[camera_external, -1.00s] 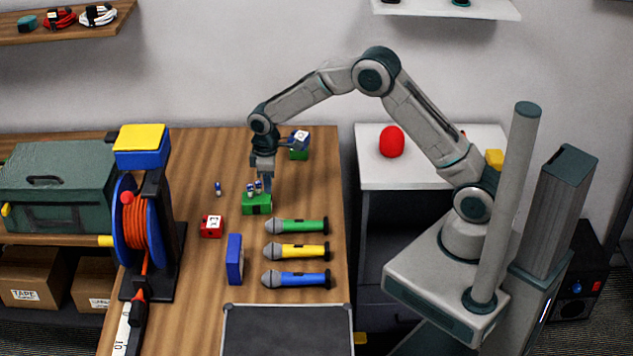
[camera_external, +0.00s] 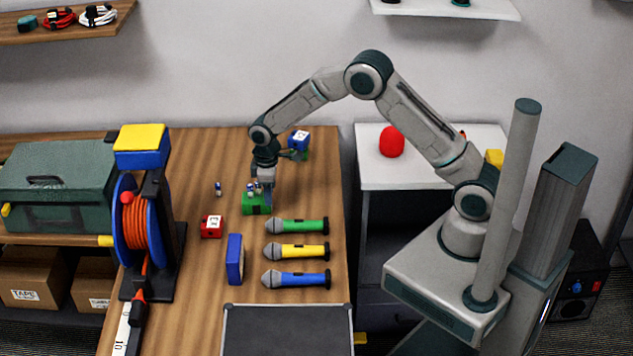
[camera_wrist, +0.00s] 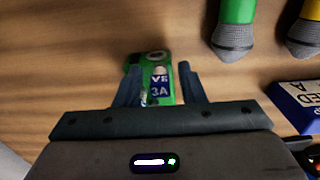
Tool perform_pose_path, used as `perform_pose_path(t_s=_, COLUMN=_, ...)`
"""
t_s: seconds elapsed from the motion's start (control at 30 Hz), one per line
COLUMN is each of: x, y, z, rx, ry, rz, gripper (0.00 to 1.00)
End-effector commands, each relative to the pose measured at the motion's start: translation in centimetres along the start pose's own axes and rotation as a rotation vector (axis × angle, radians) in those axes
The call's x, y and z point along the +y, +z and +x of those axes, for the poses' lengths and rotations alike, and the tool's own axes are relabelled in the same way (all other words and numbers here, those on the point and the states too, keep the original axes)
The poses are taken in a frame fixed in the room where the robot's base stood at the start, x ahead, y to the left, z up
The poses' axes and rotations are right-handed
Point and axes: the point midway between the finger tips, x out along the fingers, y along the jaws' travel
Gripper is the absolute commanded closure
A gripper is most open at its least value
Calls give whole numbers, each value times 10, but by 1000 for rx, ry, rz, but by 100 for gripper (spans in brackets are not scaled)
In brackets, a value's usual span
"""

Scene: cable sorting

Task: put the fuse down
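Small blue-and-white fuses (camera_external: 250,188) stand at the green block (camera_external: 251,207) on the wooden table. My gripper (camera_external: 265,188) is low over the right part of this block, pointing down. In the wrist view, my two fingers (camera_wrist: 161,88) are apart. A fuse marked 3A (camera_wrist: 159,84) shows between them in front of the green block (camera_wrist: 134,68), with a gap to the right finger. A second small piece shows close by the left finger, partly hidden. Another fuse (camera_external: 218,189) stands alone on the table to the left.
A red labelled block (camera_external: 211,227) and a blue block (camera_external: 235,259) stand nearby. Green (camera_external: 298,226), yellow (camera_external: 297,251) and blue (camera_external: 296,279) microphones lie in front. A cable reel (camera_external: 139,225) is at left, a dark tray (camera_external: 287,307) at the front.

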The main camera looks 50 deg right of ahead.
Motion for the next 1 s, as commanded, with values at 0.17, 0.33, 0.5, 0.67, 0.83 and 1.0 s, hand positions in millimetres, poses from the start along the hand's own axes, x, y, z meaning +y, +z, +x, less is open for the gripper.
perform_pose_path(t_s=0.17, x=0, y=-1, z=-18, rx=5, ry=2, rz=0, gripper=64)
perform_pose_path(t_s=0.33, x=1, y=-1, z=-55, rx=5, ry=3, rz=0, gripper=64)
perform_pose_path(t_s=0.5, x=0, y=-1, z=-91, rx=4, ry=2, rz=0, gripper=64)
perform_pose_path(t_s=0.67, x=0, y=-1, z=-113, rx=2, ry=0, rz=0, gripper=64)
perform_pose_path(t_s=0.83, x=0, y=0, z=-122, rx=0, ry=-1, rz=0, gripper=64)
perform_pose_path(t_s=1.0, x=1, y=3, z=-127, rx=3, ry=1, rz=7, gripper=64)
